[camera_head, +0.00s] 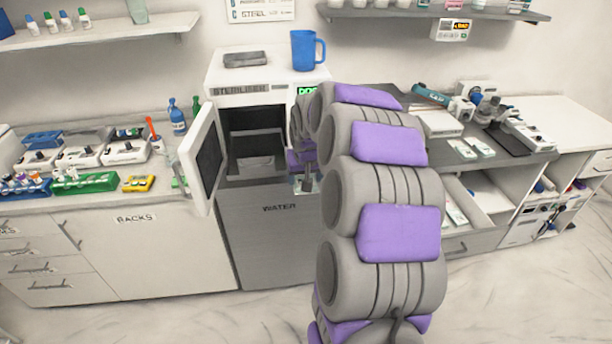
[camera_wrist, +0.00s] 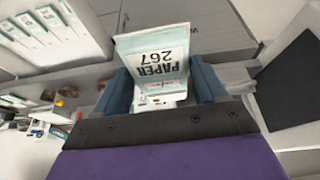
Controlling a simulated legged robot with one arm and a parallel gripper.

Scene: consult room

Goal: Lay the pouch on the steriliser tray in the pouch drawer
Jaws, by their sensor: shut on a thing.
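My gripper (camera_wrist: 165,92) is shut on a pale paper pouch (camera_wrist: 158,55) printed "PAPER 267"; the print is upside down in the wrist view. In the head view my gripper (camera_head: 305,180) is in front of the steriliser (camera_head: 225,85), just right of its open chamber, and my arm hides part of it. The steriliser's door (camera_head: 204,160) stands open to the left. A light tray (camera_head: 255,163) shows inside the chamber. An open drawer (camera_head: 492,205) is under the right counter, with pale flat packets inside. A white drawer with similar packets (camera_wrist: 52,30) shows at the wrist view's upper left.
A blue mug (camera_head: 307,50) and a dark flat case (camera_head: 246,59) stand on the steriliser. Racks and bottles crowd the left counter (camera_head: 95,200). A microscope (camera_head: 485,108) and loose packets (camera_head: 470,149) are on the right counter. Floor in front is clear.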

